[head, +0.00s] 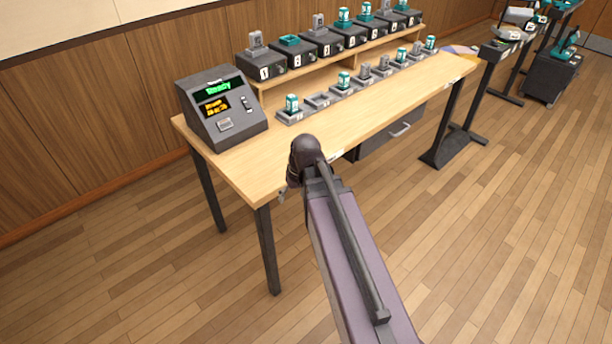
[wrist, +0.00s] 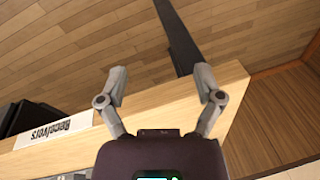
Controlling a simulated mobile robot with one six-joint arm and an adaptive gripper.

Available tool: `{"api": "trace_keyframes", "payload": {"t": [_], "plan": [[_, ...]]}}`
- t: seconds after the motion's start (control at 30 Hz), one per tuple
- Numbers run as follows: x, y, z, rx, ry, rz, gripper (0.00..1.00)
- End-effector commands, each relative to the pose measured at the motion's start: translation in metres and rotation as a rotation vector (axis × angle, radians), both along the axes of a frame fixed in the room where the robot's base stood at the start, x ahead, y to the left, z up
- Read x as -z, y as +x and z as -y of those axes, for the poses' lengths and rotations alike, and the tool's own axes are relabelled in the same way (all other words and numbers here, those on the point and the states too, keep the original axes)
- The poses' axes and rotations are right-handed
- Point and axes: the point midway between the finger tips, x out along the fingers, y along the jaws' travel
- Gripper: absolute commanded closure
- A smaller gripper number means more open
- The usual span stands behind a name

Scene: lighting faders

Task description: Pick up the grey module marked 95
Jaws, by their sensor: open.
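Several grey modules stand on the table, but the number 95 is not legible on any of them. Grey modules show in the head view in the front row of holders, such as one grey module (head: 365,72) right of a teal-and-white one. Others sit on dark boxes on the raised shelf, such as the leftmost grey module (head: 255,41). My gripper (wrist: 160,78) is open and empty in the wrist view, over the table's edge. In the head view it is mostly hidden behind my arm, near the table's front left corner. No module shows in the wrist view.
A dark console (head: 222,108) reading "Ready" stands at the left of the wooden table (head: 340,125). Teal-and-white modules (head: 292,103) share the holders. A drawer (head: 392,134) hangs under the table. A "Receivers" label (wrist: 55,131) is on the table edge. The front tabletop strip is clear.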

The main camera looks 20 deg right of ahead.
Motion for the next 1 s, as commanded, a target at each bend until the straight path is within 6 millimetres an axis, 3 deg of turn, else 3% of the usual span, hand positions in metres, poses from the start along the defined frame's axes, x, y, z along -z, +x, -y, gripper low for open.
{"api": "trace_keyframes", "payload": {"t": [0.1, 0.3, 0.73, 0.77, 0.83, 0.87, 1.0], "plan": [[0.002, -0.024, -0.022, 0.026, -0.069, -0.045, 0.15], [0.004, -0.045, -0.04, 0.071, -0.153, -0.083, 0.15], [0.004, -0.052, -0.045, 0.092, -0.186, -0.095, 0.15], [0.004, -0.052, -0.045, 0.092, -0.186, -0.095, 0.18], [0.004, -0.052, -0.045, 0.091, -0.186, -0.095, 0.39], [0.004, -0.052, -0.045, 0.091, -0.185, -0.095, 0.43], [0.004, -0.052, -0.045, 0.091, -0.185, -0.095, 0.43]]}}
